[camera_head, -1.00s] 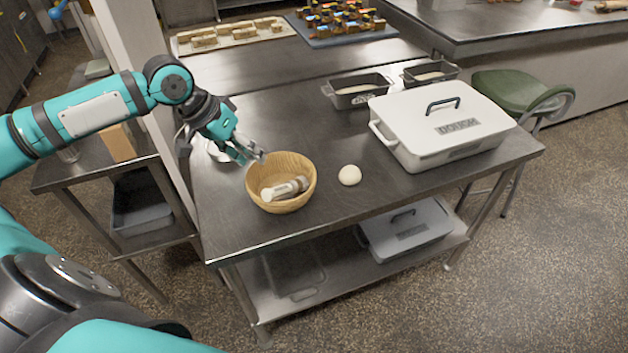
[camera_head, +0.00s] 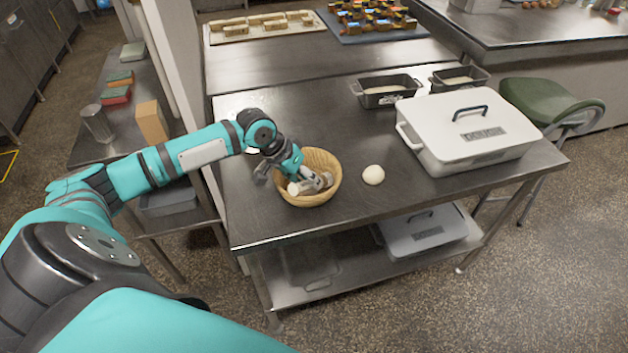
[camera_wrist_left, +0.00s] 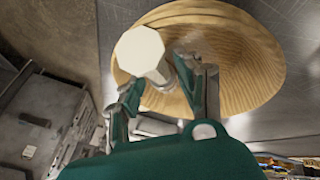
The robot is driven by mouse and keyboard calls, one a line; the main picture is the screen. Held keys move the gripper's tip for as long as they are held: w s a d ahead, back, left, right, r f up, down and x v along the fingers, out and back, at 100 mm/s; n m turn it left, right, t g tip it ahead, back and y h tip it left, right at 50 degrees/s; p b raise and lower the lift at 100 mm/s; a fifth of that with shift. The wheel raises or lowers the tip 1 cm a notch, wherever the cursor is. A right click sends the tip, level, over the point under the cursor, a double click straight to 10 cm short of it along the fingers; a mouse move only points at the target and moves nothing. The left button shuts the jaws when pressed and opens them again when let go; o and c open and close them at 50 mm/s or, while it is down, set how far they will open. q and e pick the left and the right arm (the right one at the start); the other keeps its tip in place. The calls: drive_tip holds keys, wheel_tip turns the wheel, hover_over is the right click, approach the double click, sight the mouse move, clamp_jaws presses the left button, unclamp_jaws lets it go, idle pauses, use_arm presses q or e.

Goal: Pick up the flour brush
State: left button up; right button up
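What appears to be the flour brush (camera_head: 300,188) lies tilted in the round wooden bowl (camera_head: 335,170), its pale end toward the front left. In the left wrist view its white, many-sided end (camera_wrist_left: 139,50) faces the camera, with a grey band on the body behind it. My left gripper (camera_head: 308,179) reaches into the bowl from the left, over the brush. In the wrist view the left gripper's fingers (camera_wrist_left: 160,80) are apart, one on each side of the brush's body. I cannot tell whether they touch it. My right gripper is not in view.
A ball of dough (camera_head: 373,175) sits just right of the bowl. A white lidded dough box (camera_head: 440,150) fills the table's right side, with two dark loaf tins (camera_head: 385,97) behind. The table's front left (camera_head: 260,225) is clear.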

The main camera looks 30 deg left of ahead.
use_arm(q)
drive_tip(key=shift+x, duration=1.15)
drive_tip(key=shift+w+d+f, duration=0.15)
drive_tip(key=shift+w+f, duration=0.05)
drive_tip(key=shift+w, duration=0.05)
clamp_jaws()
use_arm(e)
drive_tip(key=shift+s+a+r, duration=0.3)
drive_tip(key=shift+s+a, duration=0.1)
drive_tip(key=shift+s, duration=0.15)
use_arm(q)
drive_tip(key=shift+r, duration=0.1)
